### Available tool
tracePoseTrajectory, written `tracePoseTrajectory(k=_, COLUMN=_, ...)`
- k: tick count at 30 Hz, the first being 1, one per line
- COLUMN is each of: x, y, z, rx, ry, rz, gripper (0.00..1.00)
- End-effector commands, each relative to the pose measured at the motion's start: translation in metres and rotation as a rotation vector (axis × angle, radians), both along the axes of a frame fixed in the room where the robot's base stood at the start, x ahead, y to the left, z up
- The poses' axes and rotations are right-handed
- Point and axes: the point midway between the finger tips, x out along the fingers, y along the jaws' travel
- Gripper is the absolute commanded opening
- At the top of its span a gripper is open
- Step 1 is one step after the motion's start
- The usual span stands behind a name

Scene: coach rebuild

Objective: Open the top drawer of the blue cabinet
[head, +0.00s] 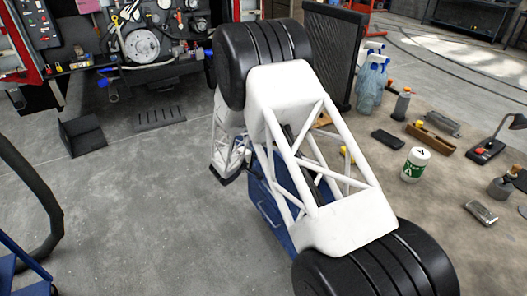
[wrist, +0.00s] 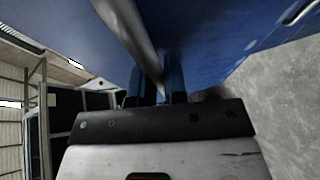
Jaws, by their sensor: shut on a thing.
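The blue cabinet (head: 264,196) stands in the middle of the head view, largely hidden behind my white arm. Its front shows a pale lower handle (head: 268,216). In the wrist view the cabinet's blue front (wrist: 215,45) fills the top. My gripper (wrist: 161,85) is close to that front, its two dark blue fingers shut on a grey bar handle (wrist: 135,35) that runs between them. A second handle (wrist: 297,12) shows at the upper right of the wrist view, apart from the fingers. The top drawer's edges are hidden, so I cannot tell how far it is out.
A workbench top (head: 440,215) to the right holds a white-green can (head: 415,164), spray bottles (head: 372,80) and several tools. A dark ribbed panel (head: 333,55) stands behind the arm. The grey floor (head: 150,220) to the left is mostly clear.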

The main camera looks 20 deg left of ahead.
Motion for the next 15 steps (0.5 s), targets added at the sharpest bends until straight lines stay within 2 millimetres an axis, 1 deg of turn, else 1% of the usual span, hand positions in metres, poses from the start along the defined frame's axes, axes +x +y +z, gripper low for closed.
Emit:
tracePoseTrajectory(k=1, x=-0.01, y=0.012, z=0.0, rx=0.0, ry=0.0, rz=0.005, gripper=0.0)
tracePoseTrajectory(k=15, x=-0.102, y=0.103, z=0.0, rx=0.001, ry=0.0, rz=0.005, gripper=0.0)
